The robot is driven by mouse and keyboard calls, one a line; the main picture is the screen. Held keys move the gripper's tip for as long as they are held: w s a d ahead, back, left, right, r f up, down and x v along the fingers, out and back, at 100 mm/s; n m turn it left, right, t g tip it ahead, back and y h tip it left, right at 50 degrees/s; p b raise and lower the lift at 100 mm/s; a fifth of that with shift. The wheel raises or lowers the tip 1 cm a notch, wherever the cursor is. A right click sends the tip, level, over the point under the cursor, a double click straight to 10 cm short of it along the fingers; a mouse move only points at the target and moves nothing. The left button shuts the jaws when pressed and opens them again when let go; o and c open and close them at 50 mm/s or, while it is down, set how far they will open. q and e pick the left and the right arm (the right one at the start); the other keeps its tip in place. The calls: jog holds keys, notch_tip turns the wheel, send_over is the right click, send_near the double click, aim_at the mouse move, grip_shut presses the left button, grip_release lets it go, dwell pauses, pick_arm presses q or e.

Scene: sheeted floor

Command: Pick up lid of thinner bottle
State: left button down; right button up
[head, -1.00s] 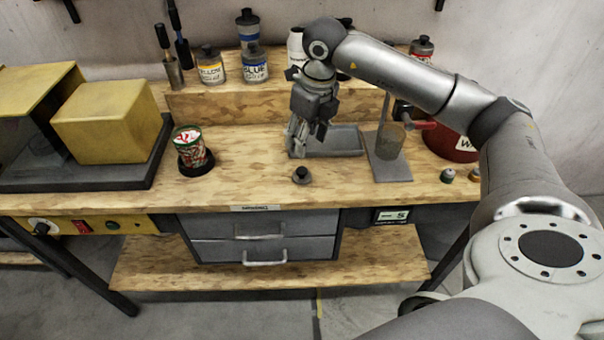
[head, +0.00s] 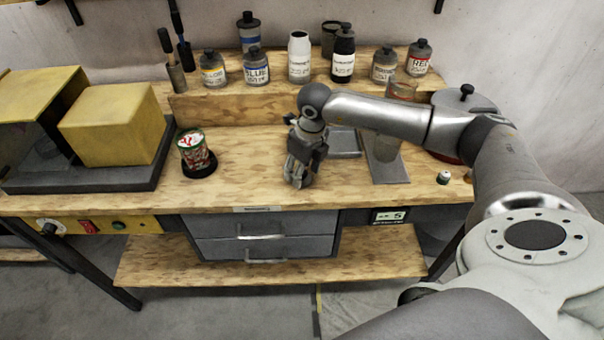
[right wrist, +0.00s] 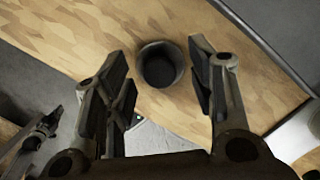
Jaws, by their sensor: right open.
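A small dark round lid (right wrist: 160,68) lies on the wooden workbench in the right wrist view, between the fingers of my right gripper (right wrist: 160,55), with bench showing on both sides of it. The gripper is open and points down at the lid. In the head view my right gripper (head: 297,183) is low over the front of the bench and hides the lid. A white bottle (head: 299,58) with no cap stands on the raised shelf behind; its label is too small to read. My left gripper is not in view.
A red and green can (head: 196,152) stands left of the gripper. A grey tray (head: 345,142) and a metal plate (head: 388,168) lie behind and right. A small pot (head: 443,178) is farther right. Several labelled bottles, including a blue one (head: 256,68), line the shelf (head: 230,107).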

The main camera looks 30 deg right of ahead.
jog(key=c, duration=0.8)
jog(key=shift+r, duration=0.1)
jog(key=shift+c, duration=0.2)
